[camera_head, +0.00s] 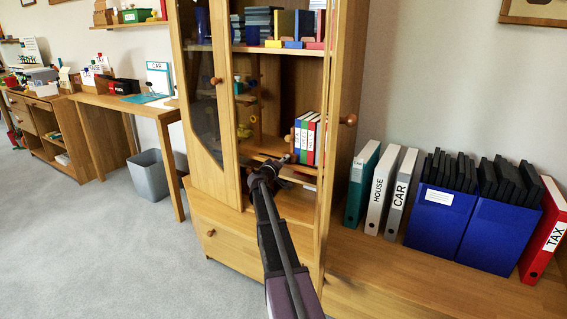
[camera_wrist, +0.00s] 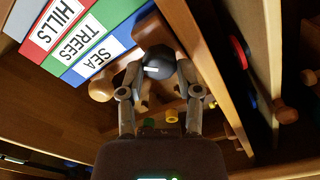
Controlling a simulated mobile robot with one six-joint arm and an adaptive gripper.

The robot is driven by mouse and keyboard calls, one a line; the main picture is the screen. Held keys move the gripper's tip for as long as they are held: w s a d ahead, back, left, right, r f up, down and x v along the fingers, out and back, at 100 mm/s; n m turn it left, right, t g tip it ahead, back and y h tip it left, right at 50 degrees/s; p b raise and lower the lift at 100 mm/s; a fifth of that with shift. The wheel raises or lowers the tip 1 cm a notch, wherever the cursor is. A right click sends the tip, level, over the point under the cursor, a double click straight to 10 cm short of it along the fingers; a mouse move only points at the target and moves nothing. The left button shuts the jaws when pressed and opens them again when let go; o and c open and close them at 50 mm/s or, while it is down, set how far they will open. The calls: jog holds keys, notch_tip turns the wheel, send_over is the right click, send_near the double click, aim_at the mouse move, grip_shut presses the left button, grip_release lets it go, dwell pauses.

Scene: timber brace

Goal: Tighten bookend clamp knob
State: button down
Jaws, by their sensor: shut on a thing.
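The clamp knob (camera_wrist: 158,62) is dark grey and round with a white mark, in the upper middle of the wrist view. My gripper (camera_wrist: 160,88) has one finger on each side of it and is shut on it. The wooden bookend (camera_wrist: 150,30) shows just behind the knob, beside the books labelled SEA, TREES and HILLS (camera_wrist: 88,45). In the head view the books (camera_head: 308,137) stand on a cabinet shelf, and my gripper (camera_head: 270,168) reaches in below and left of them. The knob cannot be made out there.
The cabinet's open right door (camera_head: 345,90) and closed glass left door (camera_head: 203,80) flank the opening. A wooden door knob (camera_wrist: 285,112) is right of my gripper. Binders (camera_head: 383,185) and blue file boxes (camera_head: 440,215) stand on the low bench at right.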

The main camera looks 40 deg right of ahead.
jog(key=m, duration=0.9)
jog(key=shift+d, duration=0.15)
jog(key=shift+m, duration=0.3)
jog(key=shift+c, duration=1.6)
grip_release()
jog(key=shift+a, duration=0.25)
jog(key=v, duration=1.1)
jog(key=shift+s+a, duration=0.2)
jog(key=shift+a, duration=0.15)
